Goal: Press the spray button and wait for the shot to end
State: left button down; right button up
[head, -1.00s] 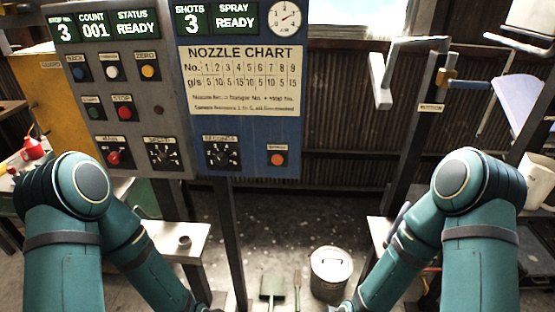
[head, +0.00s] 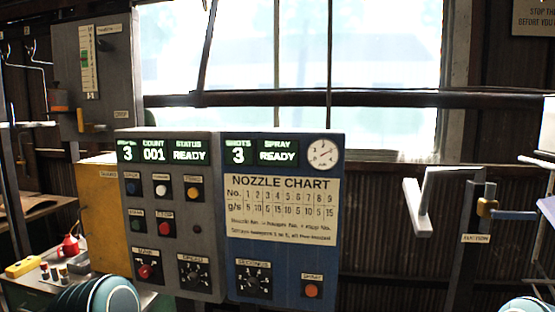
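The spray button (head: 312,291) is a round orange button low on the right of the blue spray panel (head: 330,262), in the head view. Its label reads like SPRAY, though small. The spray display (head: 277,152) reads SPRAY READY, and the shots display (head: 238,153) reads 3. A round gauge (head: 323,154) sits at the panel's upper right. The seconds knob (head: 252,280) is left of the button. Only the tops of my arms show at the bottom edge. Both grippers are out of view, so I cannot see their distance from the button.
A grey panel (head: 208,230) with knobs and buttons adjoins on the left, showing 3, 001 and READY. A grey lever (head: 425,200) stands at right. A red can (head: 69,246) and yellow block (head: 22,267) sit on a bench at left. A bright window is behind.

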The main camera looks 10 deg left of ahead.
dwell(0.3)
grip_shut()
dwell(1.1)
